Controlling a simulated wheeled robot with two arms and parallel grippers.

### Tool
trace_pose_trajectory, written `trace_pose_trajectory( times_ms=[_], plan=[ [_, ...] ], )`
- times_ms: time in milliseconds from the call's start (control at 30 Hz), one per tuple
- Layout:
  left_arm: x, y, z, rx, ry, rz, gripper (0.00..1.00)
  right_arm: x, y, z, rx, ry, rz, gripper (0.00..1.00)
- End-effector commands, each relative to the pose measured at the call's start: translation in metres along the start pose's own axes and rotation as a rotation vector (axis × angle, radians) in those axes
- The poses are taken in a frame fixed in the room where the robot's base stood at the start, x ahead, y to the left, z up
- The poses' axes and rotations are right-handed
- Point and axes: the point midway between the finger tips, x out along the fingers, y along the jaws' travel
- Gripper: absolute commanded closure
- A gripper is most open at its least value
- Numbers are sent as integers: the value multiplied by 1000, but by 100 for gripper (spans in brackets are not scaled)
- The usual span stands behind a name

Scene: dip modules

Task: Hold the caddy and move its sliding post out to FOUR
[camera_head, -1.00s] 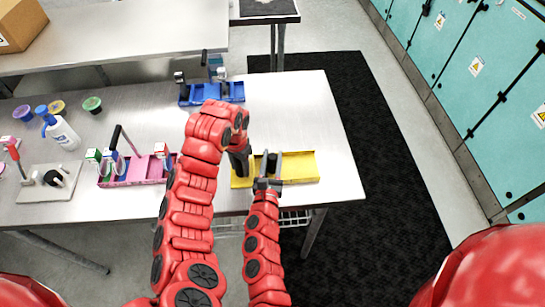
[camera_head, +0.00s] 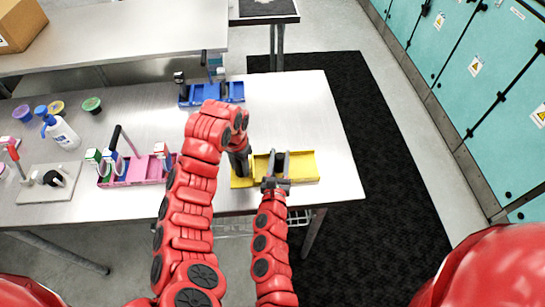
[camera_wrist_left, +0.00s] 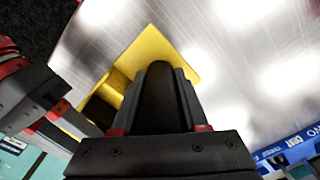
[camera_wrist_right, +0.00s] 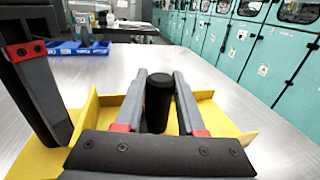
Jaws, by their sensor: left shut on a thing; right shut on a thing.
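The yellow caddy (camera_head: 304,166) lies near the front right of the table; it also shows in the right wrist view (camera_wrist_right: 222,118). My left gripper (camera_head: 240,162) is shut on a dark upright handle (camera_wrist_left: 160,88) at the caddy's left end. My right gripper (camera_head: 278,163) is shut on the caddy's black round sliding post (camera_wrist_right: 158,98), which stands upright between its fingers. The post is away from the left handle, with bare yellow tray to its right. I cannot read any marks on the yellow caddy, FOUR included.
A blue caddy (camera_head: 197,101) stands behind, and a pink caddy (camera_head: 136,178) to the left. A white bottle (camera_head: 63,133), several coloured pots and a grey board (camera_head: 38,192) are further left. The table is clear right of the yellow caddy.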

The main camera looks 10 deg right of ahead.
Motion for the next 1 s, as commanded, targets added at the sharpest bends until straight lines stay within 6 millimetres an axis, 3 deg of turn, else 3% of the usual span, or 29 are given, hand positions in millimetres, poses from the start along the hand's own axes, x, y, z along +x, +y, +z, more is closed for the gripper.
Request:
trace_pose_trajectory(
  times_ms=[100, 233, 600, 633, 700, 800, 1000],
  plan=[
    [-1, -1, 0, 0, -1, 0, 100, 6, -28, 0, -2, -2, -3, 100],
    [0, -1, 0, 0, -1, -1, 100, 10, -48, -1, 0, 1, -1, 100],
    [0, -1, 1, -2, -1, -2, 100, 12, -54, -1, 1, 1, 3, 100],
    [0, -1, 1, -2, -1, -2, 100, 11, -54, -1, 1, 2, 3, 56],
    [0, -1, 1, -2, -1, -1, 100, 12, -54, -1, 1, 1, 3, 44],
    [0, -1, 0, -1, -1, -1, 100, 12, -54, 0, 1, 1, 3, 31],
    [0, 0, 0, 0, -1, 0, 100, 12, -54, 0, 1, 0, 3, 31]
  ],
)
